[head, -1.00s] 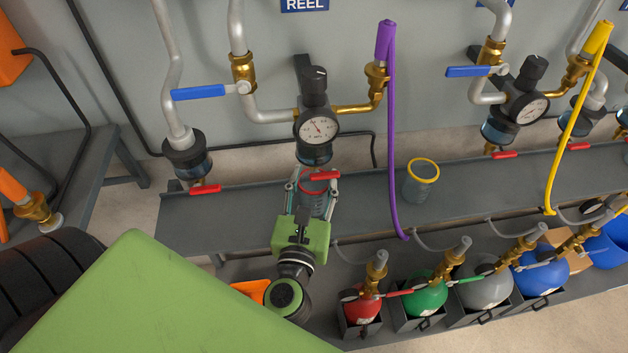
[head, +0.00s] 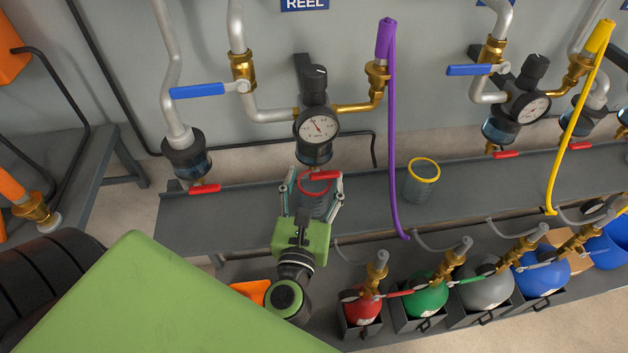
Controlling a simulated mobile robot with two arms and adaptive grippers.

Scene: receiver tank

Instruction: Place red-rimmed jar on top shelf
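The red-rimmed jar (head: 319,206) is a see-through grey cup at the gauge's foot, over the grey top shelf (head: 240,217). It looks upright and appears to rest on the shelf, though its base is hidden by my gripper. A red valve handle (head: 325,175) overlaps its rim in the picture. My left gripper (head: 312,194), with a green body, reaches in from below. Its fingers are spread on either side of the jar, with small gaps showing. My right gripper is not in view.
A yellow-rimmed jar (head: 422,182) stands on the shelf to the right. A purple hose (head: 394,140) hangs between the jars. The pressure gauge (head: 317,126) is just above the red-rimmed jar. Red, green, grey and blue cylinders stand below. The shelf's left part is clear.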

